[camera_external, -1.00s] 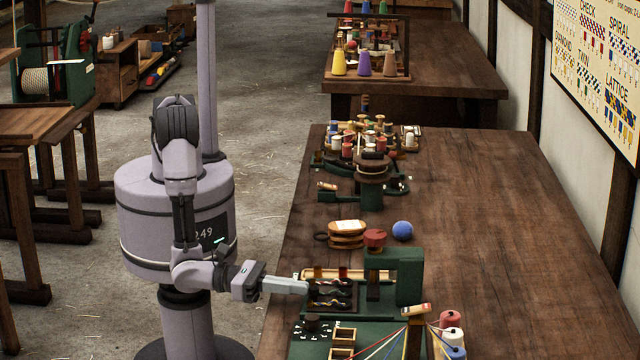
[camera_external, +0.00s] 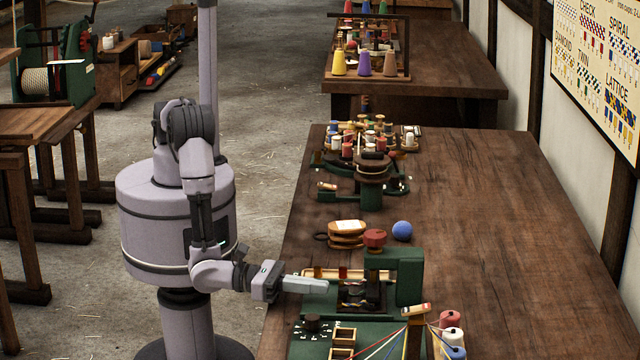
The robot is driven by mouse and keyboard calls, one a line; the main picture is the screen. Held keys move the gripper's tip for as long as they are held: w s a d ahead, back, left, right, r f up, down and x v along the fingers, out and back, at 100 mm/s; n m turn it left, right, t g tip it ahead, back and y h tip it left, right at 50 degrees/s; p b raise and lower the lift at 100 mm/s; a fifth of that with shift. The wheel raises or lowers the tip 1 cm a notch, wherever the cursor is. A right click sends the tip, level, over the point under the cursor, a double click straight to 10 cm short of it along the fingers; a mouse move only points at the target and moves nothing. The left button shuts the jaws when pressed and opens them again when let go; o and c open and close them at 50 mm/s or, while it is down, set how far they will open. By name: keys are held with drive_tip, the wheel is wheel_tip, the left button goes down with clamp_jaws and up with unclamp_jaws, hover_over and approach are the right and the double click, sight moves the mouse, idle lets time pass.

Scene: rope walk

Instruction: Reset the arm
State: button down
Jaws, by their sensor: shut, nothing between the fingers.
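My gripper (camera_external: 318,286) is shut and empty. It points right, over the left edge of the long wooden workbench (camera_external: 480,220). Its tip is at the left side of the green machine (camera_external: 410,275), in front of a horizontal rail with coloured pieces. I cannot tell whether the tip touches anything. My arm is bent, with the elbow raised above my round base body and the forearm low beside the bench.
A blue ball (camera_external: 402,231), a red knob (camera_external: 375,239) and a tan wound bundle (camera_external: 347,233) are close behind the gripper. Coloured spools (camera_external: 451,320) stand at right. The bench's right side is clear.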

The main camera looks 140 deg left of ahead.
drive_tip(key=p+v, duration=0.3)
drive_tip(key=v, duration=0.9)
drive_tip(key=s+a+r+n+g+y, duration=0.25)
drive_tip(key=a+r+n+g, duration=0.45)
drive_tip(key=a+r, duration=0.4)
drive_tip(key=s+a+r+n+g+h, duration=0.2)
drive_tip(key=s+a+r+n+g, duration=0.3)
drive_tip(key=s+a+r+n, duration=0.35)
drive_tip(key=s+d+r+n+t+h, duration=0.1)
drive_tip(key=s+r+n+h, duration=0.3)
drive_tip(key=s, duration=0.4)
drive_tip(key=s+d+r+n+t+h, duration=0.2)
drive_tip(key=s+d+r+n+h, duration=0.1)
drive_tip(key=s, duration=0.6)
drive_tip(key=shift+d+r+n+h, duration=0.4)
drive_tip(key=shift+r+n+h, duration=0.05)
drive_tip(key=shift+n+h, duration=0.5)
